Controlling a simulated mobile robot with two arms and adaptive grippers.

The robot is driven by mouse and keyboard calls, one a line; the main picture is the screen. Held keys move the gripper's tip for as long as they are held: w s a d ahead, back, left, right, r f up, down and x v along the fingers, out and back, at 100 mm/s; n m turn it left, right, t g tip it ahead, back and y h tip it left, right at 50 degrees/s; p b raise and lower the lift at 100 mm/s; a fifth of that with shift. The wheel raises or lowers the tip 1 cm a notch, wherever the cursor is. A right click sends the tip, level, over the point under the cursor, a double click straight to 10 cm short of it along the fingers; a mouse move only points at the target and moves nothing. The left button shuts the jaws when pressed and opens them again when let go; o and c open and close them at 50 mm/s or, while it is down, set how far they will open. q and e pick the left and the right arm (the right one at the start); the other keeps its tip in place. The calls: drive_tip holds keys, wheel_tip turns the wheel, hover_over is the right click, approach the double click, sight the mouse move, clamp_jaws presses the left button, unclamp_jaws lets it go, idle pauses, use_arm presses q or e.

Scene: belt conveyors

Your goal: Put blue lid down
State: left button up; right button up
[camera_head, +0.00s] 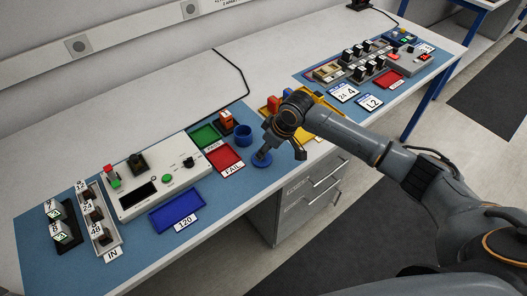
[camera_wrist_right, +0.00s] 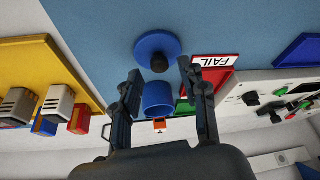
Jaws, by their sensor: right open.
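The round blue lid (camera_head: 262,159) lies on the blue mat near the table's front edge, beside the FAIL tray. In the right wrist view the blue lid (camera_wrist_right: 157,46) shows its round face and a small knob. The blue cup (camera_head: 243,135) stands behind it, open and apart from the lid; it also shows in the wrist view (camera_wrist_right: 158,102). My right gripper (camera_head: 266,152) is just above the lid. In the wrist view its fingers (camera_wrist_right: 159,70) are spread, with the knob seen between them and nothing held. My left gripper is not in view.
A red FAIL tray (camera_head: 227,158) and a green tray (camera_head: 204,137) sit left of the cup. A yellow tray (camera_wrist_right: 45,75) with several blocks lies on the other side. A control box (camera_head: 153,178) and an empty blue tray (camera_head: 176,211) are farther left.

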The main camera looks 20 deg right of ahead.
drive_tip(key=v, duration=1)
drive_tip(key=shift+f, duration=0.15)
